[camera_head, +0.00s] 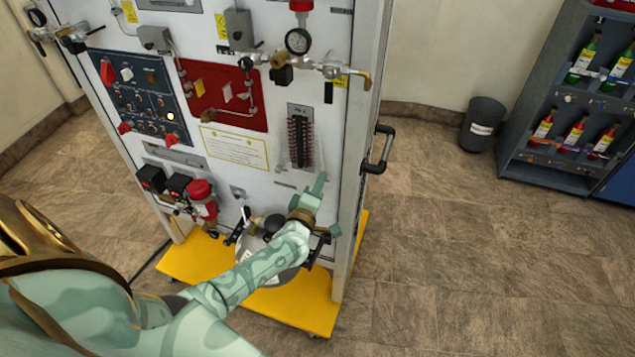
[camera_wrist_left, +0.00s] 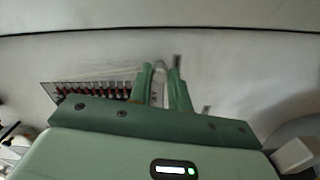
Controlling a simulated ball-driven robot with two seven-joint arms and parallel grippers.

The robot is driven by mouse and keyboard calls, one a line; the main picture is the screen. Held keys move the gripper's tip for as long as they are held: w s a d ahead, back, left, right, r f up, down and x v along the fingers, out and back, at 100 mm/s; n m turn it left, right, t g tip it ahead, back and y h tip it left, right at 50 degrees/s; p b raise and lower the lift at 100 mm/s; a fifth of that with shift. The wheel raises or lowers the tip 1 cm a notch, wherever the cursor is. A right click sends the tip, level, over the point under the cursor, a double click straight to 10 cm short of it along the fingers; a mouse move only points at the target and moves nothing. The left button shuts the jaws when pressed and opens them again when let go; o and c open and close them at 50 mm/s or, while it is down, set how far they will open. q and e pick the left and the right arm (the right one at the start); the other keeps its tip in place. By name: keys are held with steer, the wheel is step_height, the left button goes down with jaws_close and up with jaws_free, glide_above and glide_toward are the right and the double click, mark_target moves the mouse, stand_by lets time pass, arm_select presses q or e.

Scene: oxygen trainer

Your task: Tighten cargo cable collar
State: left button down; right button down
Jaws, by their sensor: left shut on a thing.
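My left gripper (camera_head: 319,184) reaches up to the lower right part of the white trainer panel (camera_head: 335,110), just right of and below a dark terminal strip (camera_head: 301,142). In the left wrist view the two green fingers (camera_wrist_left: 162,82) are close together, shut on a pale, thin curved piece (camera_wrist_left: 161,70) in front of the white panel. This piece may be the cable collar, but it is too small to tell. The terminal strip also shows in the wrist view (camera_wrist_left: 90,92), left of the fingers. My right gripper is not in view.
A black handle (camera_head: 379,150) juts from the panel's right side. A red-capped valve (camera_head: 202,201) and a round metal vessel (camera_head: 262,262) sit low, near my arm. The panel stands on a yellow base (camera_head: 300,312). A bottle shelf (camera_head: 550,100) and bin (camera_head: 482,125) stand right; floor between is clear.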

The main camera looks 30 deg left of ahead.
arm_select(q)
steer(key=m+p, duration=0.3)
steer(key=m, duration=0.9)
steer(key=shift+f+p, duration=0.15)
steer(key=shift+p, duration=0.2)
steer(key=shift+m, duration=0.3)
steer(key=c, duration=1.3)
jaws_free()
steer(key=shift+s, duration=0.15)
